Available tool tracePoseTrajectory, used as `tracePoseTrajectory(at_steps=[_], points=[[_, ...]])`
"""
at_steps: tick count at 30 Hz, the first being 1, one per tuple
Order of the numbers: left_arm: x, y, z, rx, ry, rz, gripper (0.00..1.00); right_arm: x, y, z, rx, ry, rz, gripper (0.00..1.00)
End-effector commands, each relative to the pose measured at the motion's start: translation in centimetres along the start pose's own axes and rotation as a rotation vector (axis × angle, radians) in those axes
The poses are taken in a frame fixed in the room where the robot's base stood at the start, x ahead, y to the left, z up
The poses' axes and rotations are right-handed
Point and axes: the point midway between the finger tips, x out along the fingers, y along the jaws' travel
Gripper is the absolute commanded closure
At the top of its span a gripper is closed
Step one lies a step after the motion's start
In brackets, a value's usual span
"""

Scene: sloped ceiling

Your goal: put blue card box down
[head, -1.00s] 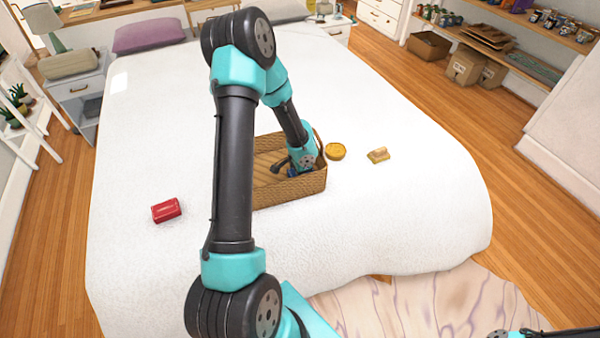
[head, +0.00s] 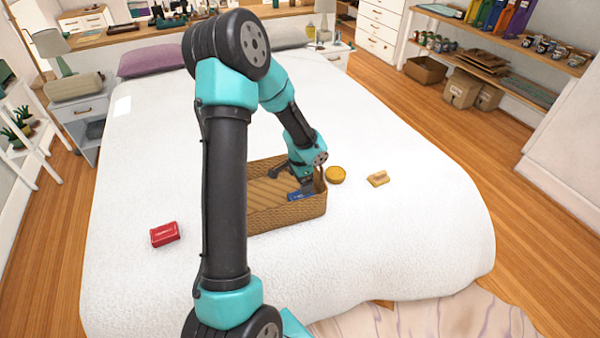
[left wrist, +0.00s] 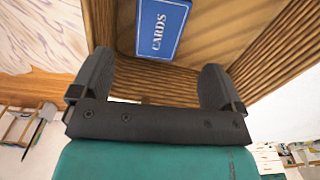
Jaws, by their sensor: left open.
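The blue card box (head: 300,194) lies in the right part of the wicker basket (head: 285,213) on the bed. In the left wrist view the blue card box (left wrist: 163,28) shows its "CARDS" face, lying on the basket floor beyond the fingertips. My left gripper (head: 290,176) is over the basket, just above the box. In the left wrist view my left gripper (left wrist: 157,75) has its fingers wide apart with nothing between them. My right gripper is not in view.
A red box (head: 165,234) lies on the bed left of the basket. A round yellow item (head: 335,175) and a small tan block (head: 378,179) lie to its right. The white bed (head: 400,235) is otherwise mostly clear around the basket.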

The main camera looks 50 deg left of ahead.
Motion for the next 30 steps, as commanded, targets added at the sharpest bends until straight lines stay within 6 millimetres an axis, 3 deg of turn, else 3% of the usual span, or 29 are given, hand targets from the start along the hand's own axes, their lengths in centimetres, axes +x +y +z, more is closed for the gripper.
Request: tracePoseTrajectory(at_steps=[3,9,30], points=[[-1.9,0.0,-0.1,0.001,0.002,-0.002,0.07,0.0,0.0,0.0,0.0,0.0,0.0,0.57],[-3.3,0.0,0.0,0.001,0.001,0.0,0.07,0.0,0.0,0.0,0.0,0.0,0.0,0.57],[-3.4,-0.1,0.1,0.002,0.0,-0.001,0.07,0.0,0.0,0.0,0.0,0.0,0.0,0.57]])
